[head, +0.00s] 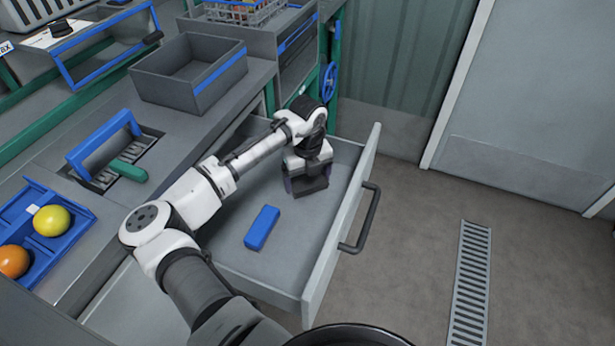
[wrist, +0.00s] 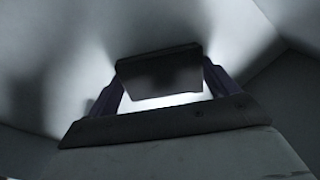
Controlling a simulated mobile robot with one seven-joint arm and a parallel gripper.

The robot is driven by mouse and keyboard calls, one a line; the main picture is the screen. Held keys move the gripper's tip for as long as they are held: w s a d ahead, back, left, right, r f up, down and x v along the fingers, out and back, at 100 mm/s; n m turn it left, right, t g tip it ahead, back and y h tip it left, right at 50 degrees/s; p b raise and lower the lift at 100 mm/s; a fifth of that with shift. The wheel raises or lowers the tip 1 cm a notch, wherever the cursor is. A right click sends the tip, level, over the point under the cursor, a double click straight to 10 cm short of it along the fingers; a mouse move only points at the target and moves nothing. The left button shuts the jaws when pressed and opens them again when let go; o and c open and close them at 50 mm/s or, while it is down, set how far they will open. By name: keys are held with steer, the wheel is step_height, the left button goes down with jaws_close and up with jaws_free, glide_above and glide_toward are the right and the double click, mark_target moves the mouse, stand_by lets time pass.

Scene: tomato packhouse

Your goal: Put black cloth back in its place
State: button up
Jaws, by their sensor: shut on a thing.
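My gripper (head: 306,184) is low inside the open grey drawer (head: 335,235), near its back right corner. In the wrist view, my gripper (wrist: 160,82) has its two dark fingers on either side of a dark, flat-faced piece, the black cloth (wrist: 157,69), and is shut on it. The cloth is close above the pale drawer floor; I cannot tell whether it touches. In the head view the cloth is hard to tell apart from the dark fingers. A blue block (head: 262,228) lies on the drawer floor, left of and nearer than my gripper.
The drawer front has a dark handle (head: 361,220). A grey open bin (head: 190,75) with a blue strip stands on the counter. A blue tray (head: 75,240) holds a yellow and an orange fruit at left. The drawer floor around the blue block is clear.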

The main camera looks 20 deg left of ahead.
steer(key=shift+f, duration=0.2)
steer(key=o, duration=0.7)
steer(key=shift+c, duration=0.3)
step_height(320, 180, up, 7)
steer(key=p, duration=0.6)
stand_by(0.4)
